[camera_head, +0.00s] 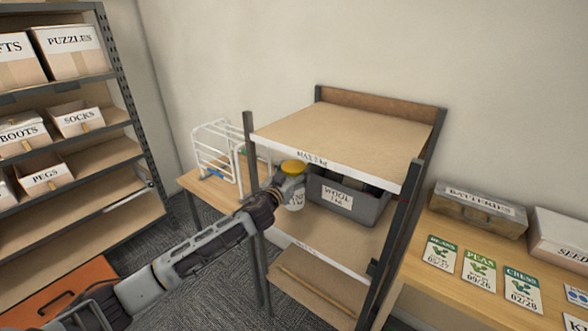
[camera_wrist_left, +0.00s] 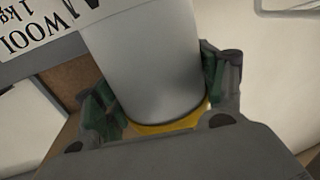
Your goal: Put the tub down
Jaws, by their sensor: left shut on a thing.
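The tub (camera_head: 296,201) is pale, with a yellow lid (camera_head: 293,166) on top, and stands roughly upright at the left end of the rack's middle shelf. My left gripper (camera_head: 290,184) is shut around it just below the lid and hides part of its body. In the left wrist view, the tub (camera_wrist_left: 145,60) sits between the two green-padded fingers, its yellow lid rim (camera_wrist_left: 165,126) nearest the palm. I cannot tell whether its base touches the shelf. My right gripper is out of view.
A grey bin labelled wool (camera_head: 352,202) stands on the middle shelf right beside the tub. The top shelf (camera_head: 345,135) is empty and close above. Dark posts frame the rack. A white wire rack (camera_head: 217,150) stands behind left; a bench with seed packets (camera_head: 478,270) is at right.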

